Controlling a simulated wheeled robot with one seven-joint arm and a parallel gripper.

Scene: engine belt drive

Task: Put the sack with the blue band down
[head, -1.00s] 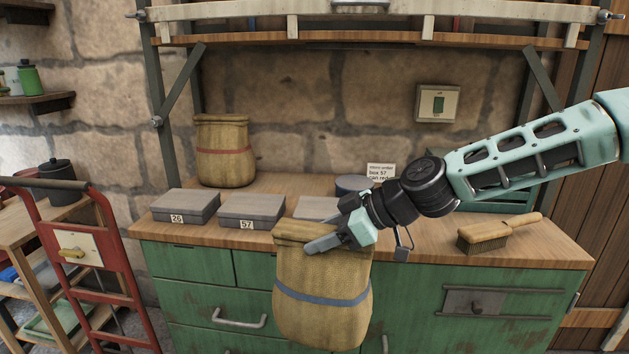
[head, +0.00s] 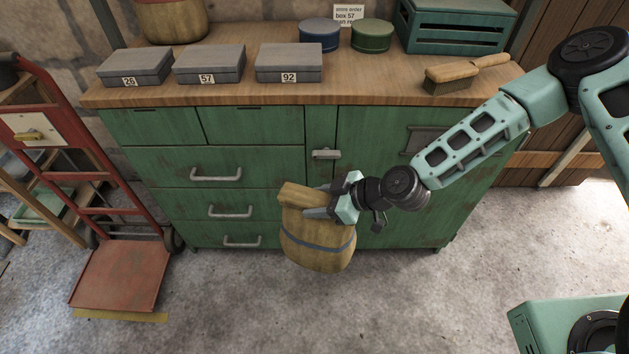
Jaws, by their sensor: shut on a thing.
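The sack with the blue band (head: 317,245) is tan, with a folded top and a blue stripe around its middle. My gripper (head: 322,205) is shut on its top from the right. The sack hangs in front of the green cabinet (head: 240,163), tilted a little. It appears above or near the grey floor (head: 250,310); I cannot tell whether its bottom touches it.
A red hand truck (head: 125,275) stands at left, its plate low by the floor. Another sack (head: 172,20), grey boxes, two round tins and a brush (head: 455,76) are on the worktop (head: 365,92). The floor in front is clear.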

